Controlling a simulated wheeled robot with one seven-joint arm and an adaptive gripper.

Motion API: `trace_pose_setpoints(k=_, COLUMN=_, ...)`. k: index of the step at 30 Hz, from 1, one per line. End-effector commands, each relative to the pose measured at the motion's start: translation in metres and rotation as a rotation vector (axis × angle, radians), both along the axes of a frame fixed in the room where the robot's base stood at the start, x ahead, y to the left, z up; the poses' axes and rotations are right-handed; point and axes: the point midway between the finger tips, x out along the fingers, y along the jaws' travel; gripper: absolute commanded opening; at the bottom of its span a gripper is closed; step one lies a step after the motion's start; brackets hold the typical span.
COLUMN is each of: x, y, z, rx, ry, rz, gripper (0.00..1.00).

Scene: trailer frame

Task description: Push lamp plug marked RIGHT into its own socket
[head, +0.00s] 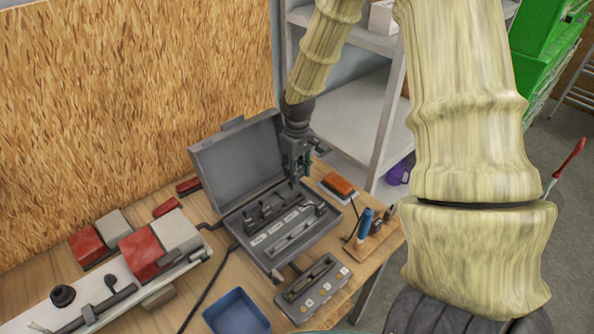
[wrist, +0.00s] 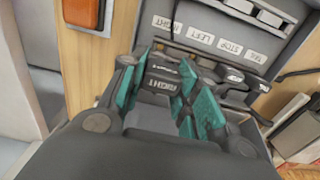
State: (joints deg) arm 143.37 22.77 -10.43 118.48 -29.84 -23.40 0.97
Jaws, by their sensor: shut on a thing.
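My gripper (head: 297,165) points down over the back right part of an open grey case (head: 235,222). In the wrist view my gripper (wrist: 165,78) has its teal fingers closed around a dark plug marked RIGHT (wrist: 160,86). The labels RIGHT, LEFT, STOP and TAIL (wrist: 203,36) run in a row in the case, just beyond the plug. Other dark plugs (wrist: 240,78) lie to the right of my fingers. The held plug's tip is hidden, and I cannot tell whether it touches the case. A grey block (head: 290,291) with a slot and small labels stands in front of the case.
The case lid (head: 238,160) stands open behind. An orange-topped block (head: 338,184) and a blue-handled tool (head: 366,222) are to the right. A blue tray (head: 236,312) is in front. Red lamps (head: 145,252) on a white bar lie left. A shelf (head: 345,120) stands behind.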

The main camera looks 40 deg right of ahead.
Motion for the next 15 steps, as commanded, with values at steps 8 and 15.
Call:
trace_pose_setpoints(k=8, x=0.0, y=0.0, z=-0.006, rx=0.0, ry=0.0, rz=0.0, gripper=0.15)
trace_pose_setpoints(k=15, x=0.0, y=0.0, z=-0.02, rx=-0.001, ry=0.001, rz=0.0, gripper=0.15)
